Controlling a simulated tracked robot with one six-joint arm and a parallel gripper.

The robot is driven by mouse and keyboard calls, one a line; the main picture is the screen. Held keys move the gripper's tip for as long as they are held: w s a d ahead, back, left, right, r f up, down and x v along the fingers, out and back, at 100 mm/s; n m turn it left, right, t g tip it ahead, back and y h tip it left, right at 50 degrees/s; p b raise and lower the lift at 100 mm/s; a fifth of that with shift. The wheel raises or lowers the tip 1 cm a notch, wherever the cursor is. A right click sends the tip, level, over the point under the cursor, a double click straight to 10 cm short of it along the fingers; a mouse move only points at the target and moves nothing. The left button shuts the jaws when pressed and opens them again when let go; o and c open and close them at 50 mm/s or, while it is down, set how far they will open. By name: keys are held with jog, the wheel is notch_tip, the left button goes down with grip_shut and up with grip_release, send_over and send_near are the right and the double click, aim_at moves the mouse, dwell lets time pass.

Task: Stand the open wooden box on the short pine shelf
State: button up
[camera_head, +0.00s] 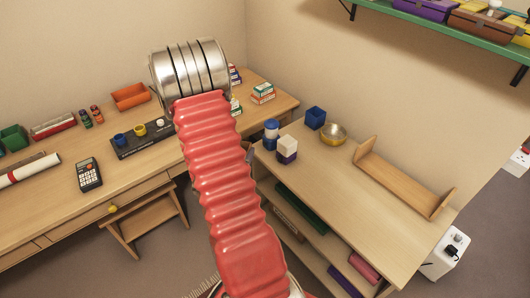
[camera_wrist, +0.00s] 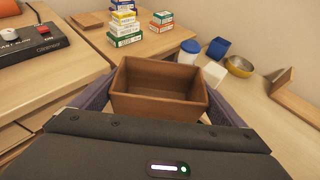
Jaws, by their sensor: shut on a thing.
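My gripper (camera_wrist: 158,100) is shut on the open wooden box (camera_wrist: 158,108), a brown, empty-looking box with its open top facing up. The dark fingers press against its left and right sides in the wrist view. In the head view my red arm hides the gripper and box. The short pine shelf (camera_head: 366,228) is a low unit at the right with a bare front top and lower levels; its top also shows in the wrist view (camera_wrist: 262,108). In the wrist view the box appears in front of the desk and shelf; its exact height is unclear.
On the shelf top are a blue-lidded jar (camera_head: 271,132), a white-and-purple block (camera_head: 287,150), a blue cup (camera_head: 316,117), a brass bowl (camera_head: 334,134) and a wooden book rack (camera_head: 402,180). The desk (camera_head: 60,210) holds small cartons (camera_head: 262,92) near its right end.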

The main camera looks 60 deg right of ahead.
jog(key=w+a+r+n+t+y, duration=0.2)
jog(key=w+a+r+n+t, duration=0.1)
jog(key=w+a, duration=0.55)
jog(key=w+a+r+n+t+y, duration=0.25)
jog(key=w+a+r, duration=0.2)
jog(key=a, duration=0.75)
jog(key=w+a+r+n+t+y, duration=0.1)
jog(key=a+r+n, duration=0.1)
jog(key=a, duration=0.6)
jog(key=w+a+r+n+t+y, duration=0.1)
jog(key=w+a+r+y, duration=0.1)
jog(key=a, duration=0.6)
jog(key=w+a+r+n+t+y, duration=0.1)
jog(key=a+r+n, duration=0.1)
jog(key=a, duration=0.6)
jog(key=shift+w+a+r+n, duration=0.35)
jog(key=shift+w+r, duration=0.05)
jog(key=shift+y, duration=0.25)
